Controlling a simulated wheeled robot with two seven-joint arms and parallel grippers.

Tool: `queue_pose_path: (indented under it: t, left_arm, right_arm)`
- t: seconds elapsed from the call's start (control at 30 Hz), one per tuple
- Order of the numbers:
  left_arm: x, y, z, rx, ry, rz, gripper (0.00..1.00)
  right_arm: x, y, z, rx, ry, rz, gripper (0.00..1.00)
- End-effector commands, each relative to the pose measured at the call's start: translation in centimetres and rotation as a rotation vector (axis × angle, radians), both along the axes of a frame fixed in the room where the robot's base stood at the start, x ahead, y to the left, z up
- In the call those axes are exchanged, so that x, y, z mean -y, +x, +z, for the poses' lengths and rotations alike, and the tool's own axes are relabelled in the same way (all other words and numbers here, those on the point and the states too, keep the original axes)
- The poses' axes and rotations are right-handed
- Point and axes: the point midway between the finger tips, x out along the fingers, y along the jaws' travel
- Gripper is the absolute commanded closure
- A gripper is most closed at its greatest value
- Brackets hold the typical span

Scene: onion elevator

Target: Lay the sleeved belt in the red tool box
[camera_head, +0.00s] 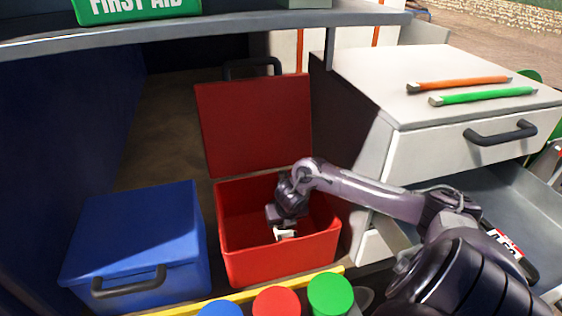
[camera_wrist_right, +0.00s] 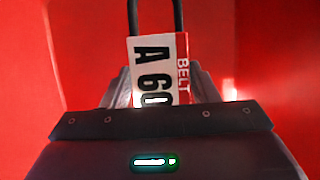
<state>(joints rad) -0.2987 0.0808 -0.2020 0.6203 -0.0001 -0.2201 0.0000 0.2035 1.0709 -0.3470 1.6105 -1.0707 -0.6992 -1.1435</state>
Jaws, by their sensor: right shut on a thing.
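The red tool box (camera_head: 270,268) stands open, its lid (camera_head: 255,125) tilted up at the back. My right gripper (camera_head: 284,226) reaches down inside the box from the right. It is shut on the sleeved belt (camera_wrist_right: 157,72), which has a white and red sleeve marked "BELT" and "A 60" and black belt strands beyond it. In the head view only a small white bit of the sleeve (camera_head: 286,235) shows below the gripper. Red walls surround it in the wrist view. I cannot tell whether the belt touches the floor of the box. My left gripper is out of view.
A closed blue tool box (camera_head: 138,240) stands to the left. A drawer cabinet (camera_head: 400,75) with an open drawer (camera_head: 520,190) is at the right, with a red-and-white item (camera_head: 505,243) beside my arm. Coloured round tops (camera_head: 277,302) line the front; a shelf (camera_head: 220,25) hangs above.

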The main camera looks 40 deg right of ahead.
Motion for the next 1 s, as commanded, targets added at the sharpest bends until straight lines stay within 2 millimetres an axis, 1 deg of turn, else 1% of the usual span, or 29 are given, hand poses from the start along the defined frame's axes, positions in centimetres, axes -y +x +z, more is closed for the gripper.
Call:
queue_pose_path:
  t: [0.03, 0.17, 0.3, 0.4, 0.63, 0.67, 0.7, 0.8, 1.0]
  left_arm:
    - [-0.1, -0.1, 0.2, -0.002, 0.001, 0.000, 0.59]
    - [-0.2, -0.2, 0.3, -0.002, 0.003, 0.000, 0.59]
    - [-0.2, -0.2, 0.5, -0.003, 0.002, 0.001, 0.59]
    - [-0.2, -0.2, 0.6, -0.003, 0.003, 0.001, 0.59]
    - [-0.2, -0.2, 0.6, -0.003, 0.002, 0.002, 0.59]
    - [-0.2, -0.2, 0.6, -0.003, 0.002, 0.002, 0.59]
    - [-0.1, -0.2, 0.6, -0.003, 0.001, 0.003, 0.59]
    - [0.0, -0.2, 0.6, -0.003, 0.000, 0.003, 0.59]
    - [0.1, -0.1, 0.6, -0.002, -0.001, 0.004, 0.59]
  right_arm:
    - [0.0, 0.0, -0.5, 0.000, 0.001, -0.003, 0.73]
    - [0.0, 0.0, -1.7, 0.000, 0.002, -0.001, 0.73]
    - [-0.1, 0.0, -3.8, -0.002, 0.003, -0.002, 0.73]
    - [0.0, 0.0, -4.8, 0.000, 0.002, -0.001, 0.73]
    - [0.0, 0.1, -5.1, 0.002, 0.001, -0.001, 0.73]
    - [0.0, 0.0, -5.1, 0.000, 0.000, 0.000, 0.43]
    - [0.0, 0.0, -5.1, 0.000, 0.000, 0.000, 0.38]
    - [0.0, 0.0, -5.1, 0.000, 0.000, 0.000, 0.25]
    - [0.0, 0.0, -5.1, 0.000, 0.000, -0.001, 0.24]
